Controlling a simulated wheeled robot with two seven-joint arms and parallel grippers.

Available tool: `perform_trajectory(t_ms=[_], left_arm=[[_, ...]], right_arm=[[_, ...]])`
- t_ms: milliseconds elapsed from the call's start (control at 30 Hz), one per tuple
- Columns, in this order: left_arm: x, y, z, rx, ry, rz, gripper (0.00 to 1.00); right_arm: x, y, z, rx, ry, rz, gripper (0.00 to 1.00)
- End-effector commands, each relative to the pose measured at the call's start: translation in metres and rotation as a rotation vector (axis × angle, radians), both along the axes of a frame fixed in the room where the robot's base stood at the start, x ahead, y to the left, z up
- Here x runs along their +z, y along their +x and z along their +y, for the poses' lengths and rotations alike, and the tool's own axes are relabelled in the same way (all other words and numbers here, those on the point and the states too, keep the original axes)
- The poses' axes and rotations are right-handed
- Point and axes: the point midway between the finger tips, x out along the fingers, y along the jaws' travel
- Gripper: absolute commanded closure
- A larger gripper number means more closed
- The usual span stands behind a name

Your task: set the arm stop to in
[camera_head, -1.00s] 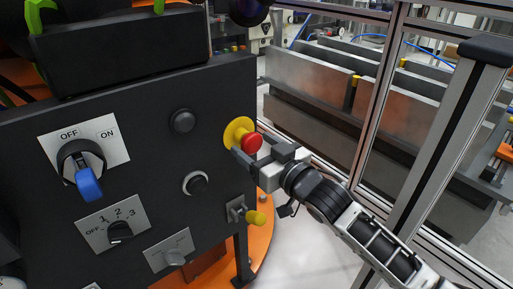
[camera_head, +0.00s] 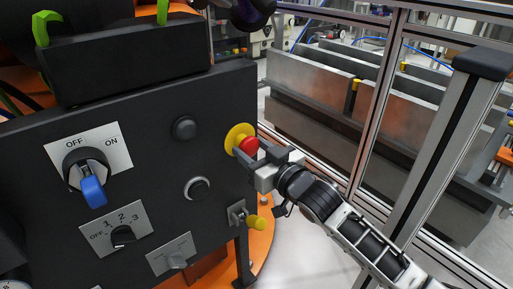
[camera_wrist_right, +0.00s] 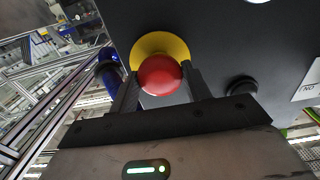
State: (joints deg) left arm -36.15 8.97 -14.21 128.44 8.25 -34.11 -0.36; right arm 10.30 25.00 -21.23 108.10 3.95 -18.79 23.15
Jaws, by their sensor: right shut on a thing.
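The arm stop is a red mushroom button (camera_head: 249,146) on a yellow round collar (camera_head: 235,136), at the right edge of the black panel. In the right wrist view the red cap (camera_wrist_right: 159,76) stands in front of its yellow collar (camera_wrist_right: 158,46). My right gripper (camera_head: 254,153) reaches it from the right, its fingers on either side of the red cap. It is shut on the button; the fingers also show in the wrist view (camera_wrist_right: 163,90). I cannot tell whether the button is in or out. My left gripper is not in view.
The black panel (camera_head: 152,178) also carries a blue-handled switch (camera_head: 92,188) at OFF, a rotary selector (camera_head: 122,236), black buttons (camera_head: 184,128) and a yellow-tipped toggle (camera_head: 256,222). A metal-framed fence (camera_head: 370,100) stands close on the right.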

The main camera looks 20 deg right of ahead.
Motion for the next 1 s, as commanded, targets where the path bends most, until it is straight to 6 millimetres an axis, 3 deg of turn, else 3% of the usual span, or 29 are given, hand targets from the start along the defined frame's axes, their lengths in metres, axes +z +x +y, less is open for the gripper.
perform_trajectory(t_ms=[100, 133, 200, 467, 633, 1000], left_arm=[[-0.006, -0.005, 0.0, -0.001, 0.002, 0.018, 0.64], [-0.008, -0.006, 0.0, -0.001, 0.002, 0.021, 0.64], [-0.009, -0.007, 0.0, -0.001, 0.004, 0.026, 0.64], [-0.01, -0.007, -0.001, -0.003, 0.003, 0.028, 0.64], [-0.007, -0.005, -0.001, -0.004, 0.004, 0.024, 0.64], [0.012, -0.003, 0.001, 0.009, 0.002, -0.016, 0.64]], right_arm=[[0.002, 0.001, 0.0, -0.001, 0.002, -0.005, 0.93], [0.002, 0.001, 0.0, -0.001, 0.002, -0.005, 0.49], [0.002, 0.001, 0.0, -0.001, 0.002, -0.006, 0.32], [0.001, 0.0, 0.0, -0.001, 0.001, -0.004, 0.32], [0.001, -0.011, -0.005, -0.002, 0.002, -0.002, 0.32], [0.0, -0.088, -0.032, -0.001, 0.001, 0.0, 0.32]])
